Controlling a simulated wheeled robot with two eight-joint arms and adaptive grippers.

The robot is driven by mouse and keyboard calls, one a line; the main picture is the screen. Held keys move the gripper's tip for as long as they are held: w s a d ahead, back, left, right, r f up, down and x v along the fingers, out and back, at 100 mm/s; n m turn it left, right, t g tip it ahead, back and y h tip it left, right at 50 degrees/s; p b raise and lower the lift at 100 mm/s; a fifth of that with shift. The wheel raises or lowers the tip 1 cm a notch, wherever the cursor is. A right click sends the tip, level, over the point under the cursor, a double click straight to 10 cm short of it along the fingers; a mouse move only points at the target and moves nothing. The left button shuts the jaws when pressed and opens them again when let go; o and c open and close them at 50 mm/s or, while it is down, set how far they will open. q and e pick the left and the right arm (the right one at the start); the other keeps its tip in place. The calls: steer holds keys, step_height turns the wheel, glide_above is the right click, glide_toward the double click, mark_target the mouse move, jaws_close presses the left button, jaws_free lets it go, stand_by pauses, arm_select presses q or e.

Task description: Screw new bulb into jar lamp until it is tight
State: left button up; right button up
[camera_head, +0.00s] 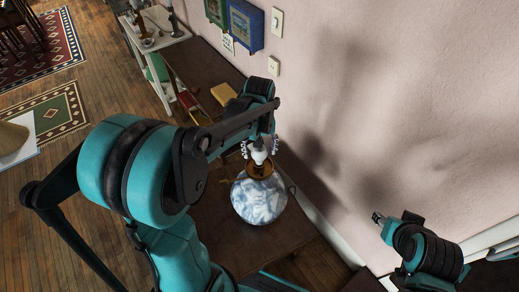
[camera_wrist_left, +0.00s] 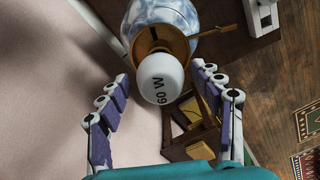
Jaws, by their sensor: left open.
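The jar lamp (camera_head: 260,199) is a round blue-and-white jar with a brass top, standing upright on a dark brown table. Its brass collar (camera_wrist_left: 150,42) shows in the left wrist view. A white bulb (camera_wrist_left: 160,78) marked "60 W" sits at the lamp's socket; how deep it is seated is hidden. The bulb also shows in the head view (camera_head: 259,155). My left gripper (camera_head: 260,149) is open, its fingers on both sides of the bulb with gaps between. It also shows in the left wrist view (camera_wrist_left: 161,95). My right gripper (camera_head: 378,217) is off to the right, near the wall, its jaws unclear.
The dark table (camera_head: 218,222) stands against the pink wall (camera_head: 400,90). A yellow object (camera_head: 223,93) lies toward its far end. A white shelf (camera_head: 155,40) stands beyond, and framed pictures (camera_head: 245,25) hang on the wall. Wooden floor is open at left.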

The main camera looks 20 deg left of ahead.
arm_select(q)
steer(key=n, duration=1.3)
steer(key=shift+n, duration=0.4)
steer(key=n, duration=1.3)
